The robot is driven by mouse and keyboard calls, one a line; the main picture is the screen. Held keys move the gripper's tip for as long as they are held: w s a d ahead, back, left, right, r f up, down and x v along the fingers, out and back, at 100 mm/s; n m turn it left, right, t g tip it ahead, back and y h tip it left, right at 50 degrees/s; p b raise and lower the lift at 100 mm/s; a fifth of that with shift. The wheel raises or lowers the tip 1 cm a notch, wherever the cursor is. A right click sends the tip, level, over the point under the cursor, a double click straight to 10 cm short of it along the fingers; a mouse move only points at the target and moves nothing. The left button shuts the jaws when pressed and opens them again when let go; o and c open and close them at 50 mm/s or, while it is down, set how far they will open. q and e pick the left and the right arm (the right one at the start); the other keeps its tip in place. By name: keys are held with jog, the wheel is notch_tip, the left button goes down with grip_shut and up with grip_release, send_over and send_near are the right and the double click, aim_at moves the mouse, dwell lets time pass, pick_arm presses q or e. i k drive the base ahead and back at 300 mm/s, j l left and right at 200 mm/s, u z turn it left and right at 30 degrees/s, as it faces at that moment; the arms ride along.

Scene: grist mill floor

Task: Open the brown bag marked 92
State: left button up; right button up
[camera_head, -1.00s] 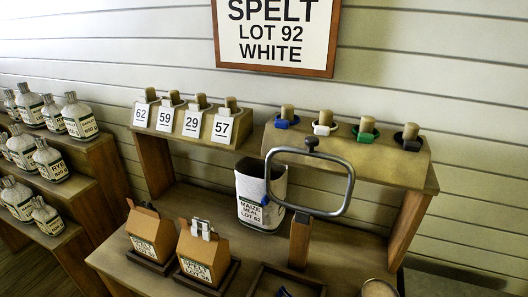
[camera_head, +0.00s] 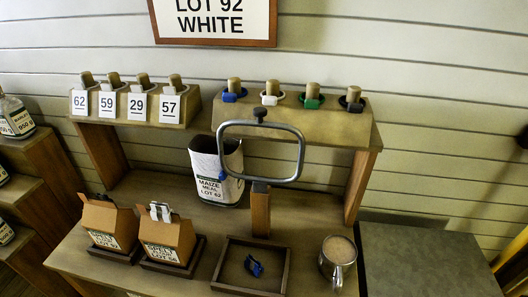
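Two brown bags with folded tops stand on small dark bases at the front left of the bench. The left brown bag (camera_head: 108,225) has a dark blue clip (camera_head: 101,197) at its top. The right brown bag (camera_head: 166,236) has a silver-white clip (camera_head: 159,211) on its top. Both labels seem to read SPELT, but their lot numbers are too small to read. The framed wall sign (camera_head: 214,20) shows LOT 92 WHITE. Neither of my grippers is in view.
A white maize meal bag (camera_head: 216,172), LOT 62, stands behind a grey metal loop (camera_head: 261,152) on a post. A wooden tray (camera_head: 222,264) holds a blue clip (camera_head: 254,266). A filled metal cup (camera_head: 338,252) stands right of it. Number tags and coloured clips line the shelf (camera_head: 320,126).

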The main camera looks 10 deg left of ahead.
aim_at(98, 214)
jog(key=j+u, duration=0.1)
jog(key=u, duration=0.4)
jog(key=j+u, duration=0.1)
jog(key=u, duration=0.35)
jog(key=i+u, duration=0.1)
jog(key=u, duration=0.4)
